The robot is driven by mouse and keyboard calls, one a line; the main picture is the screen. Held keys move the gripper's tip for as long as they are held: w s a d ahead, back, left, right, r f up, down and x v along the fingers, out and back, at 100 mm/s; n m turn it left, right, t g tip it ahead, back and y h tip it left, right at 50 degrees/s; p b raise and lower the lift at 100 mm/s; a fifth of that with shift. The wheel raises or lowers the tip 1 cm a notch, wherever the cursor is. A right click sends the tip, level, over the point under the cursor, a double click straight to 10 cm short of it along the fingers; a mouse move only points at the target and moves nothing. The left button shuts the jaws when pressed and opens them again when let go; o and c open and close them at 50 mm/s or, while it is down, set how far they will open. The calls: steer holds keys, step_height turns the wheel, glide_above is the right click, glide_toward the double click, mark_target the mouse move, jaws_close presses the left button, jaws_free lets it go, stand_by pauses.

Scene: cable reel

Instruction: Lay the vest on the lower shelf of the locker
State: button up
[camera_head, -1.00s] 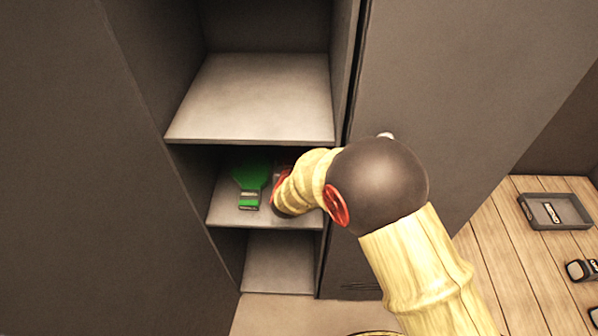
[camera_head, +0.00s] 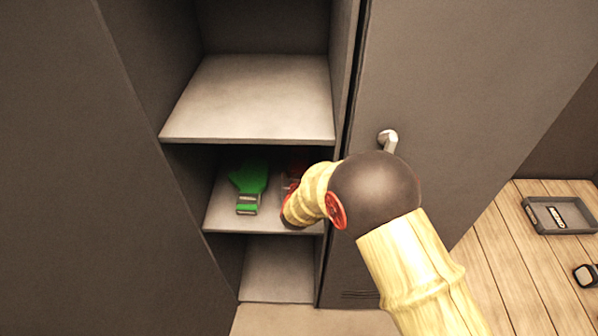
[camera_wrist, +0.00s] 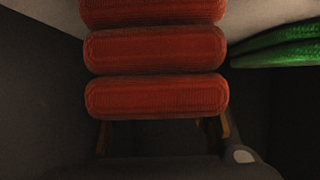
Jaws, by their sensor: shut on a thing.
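The vest (camera_wrist: 155,96) shows in the wrist view as a red-orange, ribbed bundle of thick folds. My gripper (camera_wrist: 165,130) has its fingers at either side of the nearest fold and is shut on it. In the head view only a little red of the vest (camera_head: 297,168) shows behind my arm, inside the locker's middle opening. My gripper is hidden there by my own wrist. The lower shelf (camera_head: 222,222) is pale grey, below the upper shelf (camera_head: 255,100). Whether the vest touches the shelf I cannot tell.
A green glove-like item (camera_head: 248,188) lies on the lower shelf, left of my arm; its green (camera_wrist: 285,45) edges the wrist view at right. The upper shelf is bare. A closed door with a handle (camera_head: 388,138) stands to the right. A grey tray (camera_head: 560,216) lies on the wooden surface.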

steer(key=o, duration=1.3)
steer(key=shift+f, duration=0.1)
steer(key=shift+r, duration=0.25)
steer(key=p+v, duration=0.4)
steer(key=v, duration=0.8)
steer(key=shift+f, duration=0.1)
